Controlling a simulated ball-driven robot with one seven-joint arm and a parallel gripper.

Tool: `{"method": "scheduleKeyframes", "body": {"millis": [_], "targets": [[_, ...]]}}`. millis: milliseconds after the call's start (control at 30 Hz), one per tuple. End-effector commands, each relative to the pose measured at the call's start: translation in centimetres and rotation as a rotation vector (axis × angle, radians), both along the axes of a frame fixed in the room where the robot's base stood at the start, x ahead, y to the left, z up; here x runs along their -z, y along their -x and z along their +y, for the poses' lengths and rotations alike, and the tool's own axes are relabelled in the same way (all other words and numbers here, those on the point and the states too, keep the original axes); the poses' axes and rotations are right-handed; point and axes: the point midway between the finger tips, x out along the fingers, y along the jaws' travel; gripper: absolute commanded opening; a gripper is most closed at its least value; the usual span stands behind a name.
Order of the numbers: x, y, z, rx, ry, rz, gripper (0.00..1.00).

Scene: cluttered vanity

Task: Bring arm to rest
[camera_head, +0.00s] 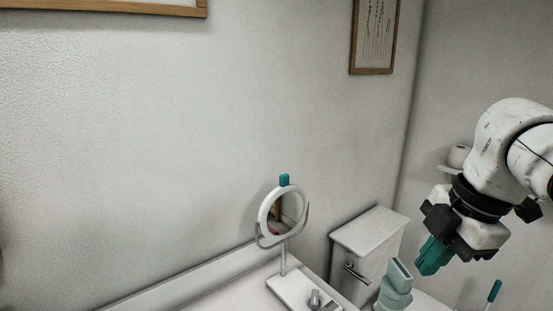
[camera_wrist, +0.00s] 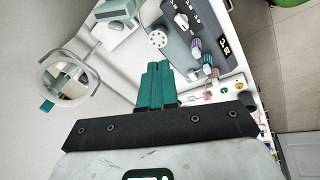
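My arm reaches in from the right edge of the head view. My gripper (camera_head: 430,262) has teal fingers that point down and to the left, in the air in front of the wall. In the wrist view my gripper (camera_wrist: 158,66) shows its two teal fingers side by side and together, with nothing seen between them. It is shut and empty, above the cluttered vanity.
A round mirror (camera_head: 264,222) with a teal clip stands on the counter; it also shows in the wrist view (camera_wrist: 46,87). A pale teal object (camera_head: 394,288) stands below my gripper. A toilet tank (camera_head: 368,232) is behind. A grey unit with knobs (camera_wrist: 206,22) lies beyond the fingers.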

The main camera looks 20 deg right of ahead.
Motion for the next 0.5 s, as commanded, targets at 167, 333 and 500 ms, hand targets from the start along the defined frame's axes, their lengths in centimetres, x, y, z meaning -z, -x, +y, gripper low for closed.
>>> {"method": "scheduleKeyframes", "body": {"millis": [167,333,500], "targets": [[-1.2,-3.0,3.5,-0.002,-0.11,-0.131,0.0],[-2.7,-6.4,7.6,0.045,-0.29,-0.285,0.0],[-3.2,-9.0,10.6,0.158,-0.497,-0.39,0.0]]}}
